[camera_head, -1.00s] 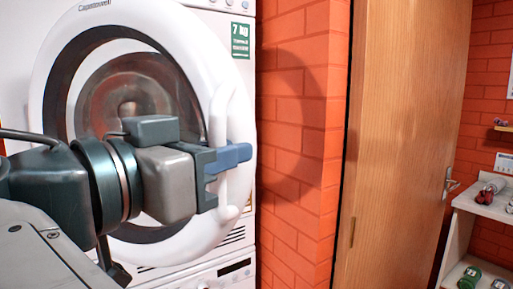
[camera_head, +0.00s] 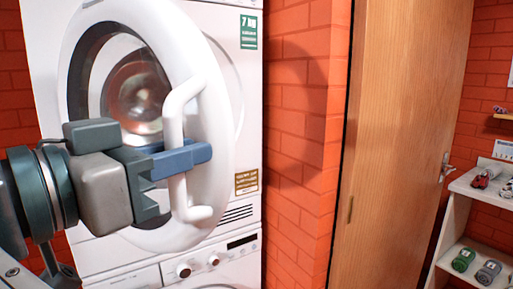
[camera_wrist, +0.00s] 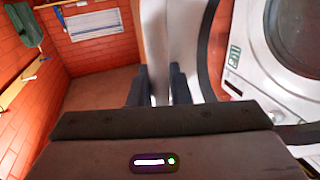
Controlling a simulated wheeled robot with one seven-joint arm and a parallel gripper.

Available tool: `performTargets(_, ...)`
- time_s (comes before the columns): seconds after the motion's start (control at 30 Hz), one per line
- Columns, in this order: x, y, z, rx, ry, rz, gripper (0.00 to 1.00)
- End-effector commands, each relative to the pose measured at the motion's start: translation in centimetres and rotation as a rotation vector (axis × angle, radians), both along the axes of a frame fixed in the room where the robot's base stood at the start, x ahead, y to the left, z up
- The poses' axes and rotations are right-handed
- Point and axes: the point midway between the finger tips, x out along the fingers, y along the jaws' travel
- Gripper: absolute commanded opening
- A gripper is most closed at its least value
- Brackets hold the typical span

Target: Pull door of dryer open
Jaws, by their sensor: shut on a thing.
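The dryer (camera_head: 247,120) is a white front-loader standing above another white machine. Its round white door (camera_head: 207,95) stands partly open, swung out from the front, with the drum opening showing behind it. The white bar handle (camera_head: 174,115) is on the door's right side. My gripper (camera_head: 182,159) is shut on the handle, with its blue-grey fingers around the bar at mid-height. In the wrist view the two dark fingers (camera_wrist: 160,86) sit on either side of the white handle, and the dryer front (camera_wrist: 262,70) shows to the right.
A red brick wall (camera_head: 295,150) stands right of the dryer, then a closed wooden door (camera_head: 400,130). A white shelf (camera_head: 462,205) with small items is at the far right. The wrist view shows open brown floor (camera_wrist: 100,90).

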Motion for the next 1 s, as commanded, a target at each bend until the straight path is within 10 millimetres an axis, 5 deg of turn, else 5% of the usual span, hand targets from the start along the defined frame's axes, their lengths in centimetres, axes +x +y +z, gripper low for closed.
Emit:
performTargets(0.27, 0.2, -0.2, 0.2, -0.001, -0.004, -0.005, 0.0)
performTargets(0.3, 0.2, -0.2, 0.2, -0.002, -0.004, -0.005, 0.25)
performTargets(0.37, 0.2, -0.2, 0.2, -0.001, -0.003, -0.005, 0.36)
performTargets(1.0, -0.5, 1.3, 0.4, -0.002, -0.001, -0.008, 0.36)
